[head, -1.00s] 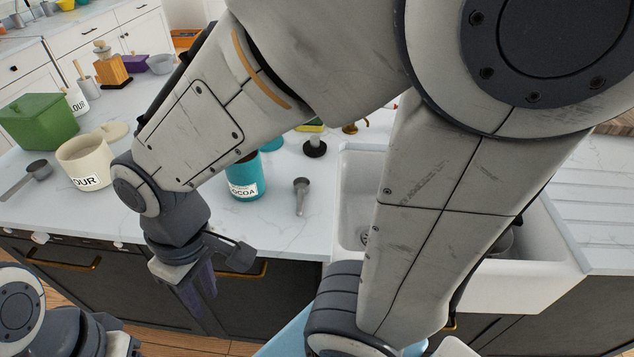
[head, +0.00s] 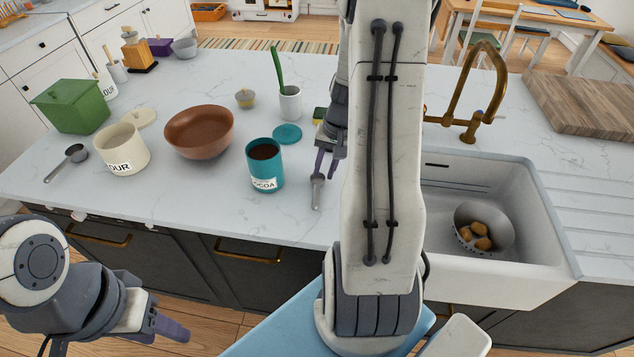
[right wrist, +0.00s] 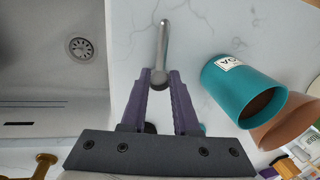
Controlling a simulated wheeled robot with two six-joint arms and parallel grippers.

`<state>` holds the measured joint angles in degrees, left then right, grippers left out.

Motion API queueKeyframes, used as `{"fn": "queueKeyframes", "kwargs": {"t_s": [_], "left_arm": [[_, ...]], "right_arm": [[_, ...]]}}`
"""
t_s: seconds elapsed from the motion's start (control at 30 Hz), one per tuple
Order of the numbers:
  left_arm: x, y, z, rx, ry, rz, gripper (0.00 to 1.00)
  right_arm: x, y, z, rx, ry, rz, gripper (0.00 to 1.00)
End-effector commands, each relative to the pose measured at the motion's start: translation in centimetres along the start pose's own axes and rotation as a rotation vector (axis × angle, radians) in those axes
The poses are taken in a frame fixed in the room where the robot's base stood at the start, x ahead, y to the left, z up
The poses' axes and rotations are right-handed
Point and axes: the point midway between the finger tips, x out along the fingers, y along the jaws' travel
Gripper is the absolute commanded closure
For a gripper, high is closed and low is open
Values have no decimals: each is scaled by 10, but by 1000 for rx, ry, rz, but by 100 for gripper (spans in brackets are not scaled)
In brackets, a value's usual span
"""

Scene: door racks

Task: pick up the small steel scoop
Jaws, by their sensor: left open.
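The small steel scoop (head: 317,192) lies on the white counter, right of the teal cocoa canister (head: 265,170). My right gripper (head: 327,165) points down just behind the scoop's bowl, partly hidden by my own arm. In the right wrist view the scoop's handle (right wrist: 163,42) points away and its bowl shows between the purple fingertips (right wrist: 160,76). The fingers stand apart, with the bowl filling most of the gap; contact is not clear. A larger scoop (head: 68,161) lies at the far left. My left gripper (head: 168,326) is open and empty, low at the left, in front of the cabinets.
A flour canister (head: 122,150), brown bowl (head: 198,133) and green box (head: 72,106) stand to the left. A white cup (head: 290,104) with a green-handled utensil stands behind. The sink (head: 530,230), holding a colander (head: 483,222), and the brass faucet (head: 470,130) are at the right.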

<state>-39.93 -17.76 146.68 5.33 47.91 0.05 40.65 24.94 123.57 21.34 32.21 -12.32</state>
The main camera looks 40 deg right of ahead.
Motion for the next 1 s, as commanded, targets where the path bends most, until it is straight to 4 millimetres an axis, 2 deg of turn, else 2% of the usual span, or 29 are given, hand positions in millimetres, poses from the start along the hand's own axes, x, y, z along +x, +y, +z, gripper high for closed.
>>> {"fn": "queueKeyframes", "kwargs": {"t_s": [0.1, 0.33, 0.5, 0.6, 0.87, 0.9, 0.97, 1.0], "left_arm": [[-1, 0, 0, 0, 0, 0, 50], [-5, 0, 0, 0, 0, 0, 50], [-6, 0, 0, 0, 0, 0, 50], [-6, 0, 0, 0, 0, 0, 50], [-6, 0, 0, 0, 0, 0, 50], [-6, 0, 0, 0, 0, 0, 50], [-6, 0, 0, 0, 0, 0, 50], [-6, 0, 0, 0, 0, 0, 50]], "right_arm": [[17, 0, 1, -1, -4, 0, 71], [35, -2, 4, -2, -4, 0, 71], [63, -2, 8, -1, -4, 1, 71], [73, -2, 7, -3, -2, 1, 71], [76, -2, 6, -3, 1, 1, 71], [76, -2, 6, -3, 1, 1, 75], [76, -2, 6, -3, 1, 1, 98], [76, -2, 6, -3, 1, 1, 100]]}}
